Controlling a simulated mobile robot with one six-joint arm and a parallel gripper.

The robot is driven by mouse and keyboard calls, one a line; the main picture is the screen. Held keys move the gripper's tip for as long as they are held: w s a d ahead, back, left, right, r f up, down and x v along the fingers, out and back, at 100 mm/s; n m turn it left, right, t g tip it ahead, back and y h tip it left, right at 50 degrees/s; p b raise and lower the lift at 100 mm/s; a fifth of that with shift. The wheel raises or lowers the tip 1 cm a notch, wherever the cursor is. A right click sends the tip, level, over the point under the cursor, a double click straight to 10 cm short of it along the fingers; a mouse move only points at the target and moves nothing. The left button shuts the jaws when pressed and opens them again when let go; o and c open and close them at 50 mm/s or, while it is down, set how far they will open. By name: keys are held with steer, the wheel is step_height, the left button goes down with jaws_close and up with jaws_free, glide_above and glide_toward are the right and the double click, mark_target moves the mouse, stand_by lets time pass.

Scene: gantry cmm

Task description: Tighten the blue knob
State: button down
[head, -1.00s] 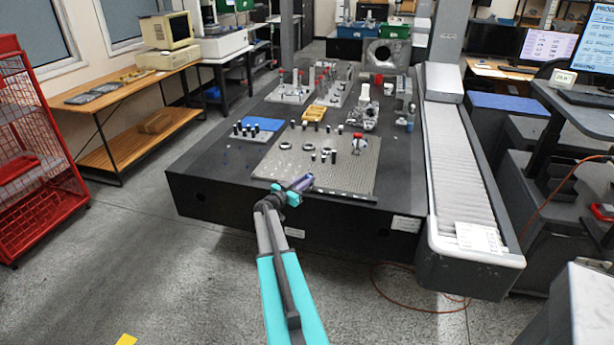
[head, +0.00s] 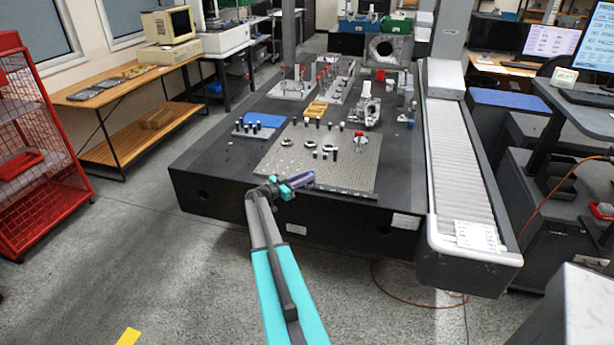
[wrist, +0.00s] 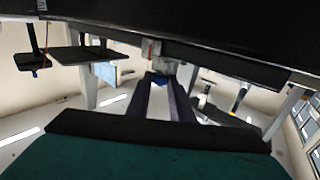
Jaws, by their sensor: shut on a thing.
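My gripper (head: 312,175) is at the near edge of the grey fixture plate (head: 282,165) in the head view, seen from behind and side. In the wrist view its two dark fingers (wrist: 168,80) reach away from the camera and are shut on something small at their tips. That is most likely the blue knob, but the fingers hide it and I cannot make out its shape or colour. A red-topped part (head: 359,134) stands further back on the plate, apart from the gripper.
The plate lies on a dark table (head: 215,165). Black posts (head: 325,154) and rings (head: 283,158) stand on it. A blue block (head: 263,120) is behind left. The floor (head: 165,265) at front left is clear.

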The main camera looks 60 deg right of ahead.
steer(key=shift+w+d+r+m+g+b, duration=0.2)
steer(key=shift+w+m+g+b, duration=0.1)
steer(key=shift+g+b, duration=0.4)
steer(key=g+y+b, duration=0.1)
steer(key=b, duration=0.3)
steer(key=shift+d+f+m+b, duration=0.1)
steer(key=shift+m+b, duration=0.25)
steer(key=shift+m, duration=0.05)
steer(key=b, duration=0.2)
steer(key=shift+w+b, duration=0.1)
steer(key=shift+b, duration=0.3)
steer(key=shift+m+g+y+b, duration=0.4)
steer(key=shift+g+b, duration=0.1)
steer(key=shift+b, duration=0.8)
steer(key=c, duration=1.6)
jaws_free()
steer(key=shift+o, duration=0.2)
steer(key=shift+a, duration=0.2)
steer(key=shift+a, duration=0.15)
